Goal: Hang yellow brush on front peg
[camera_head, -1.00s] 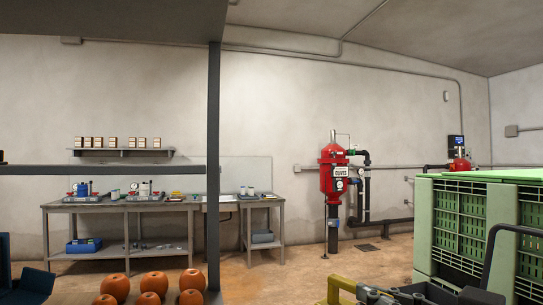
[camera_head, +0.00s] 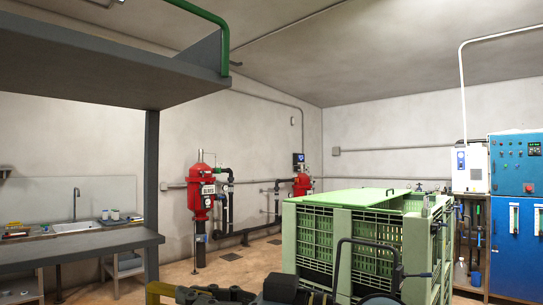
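I cannot make out the yellow brush or the front peg in the head view. A small yellow item (camera_head: 16,235) lies on the sink bench at the far left, too small to identify.
A red filter tank (camera_head: 201,200) stands by the back wall. A green slatted crate (camera_head: 305,235) fills the centre right, with a blue cabinet (camera_head: 515,200) beyond.

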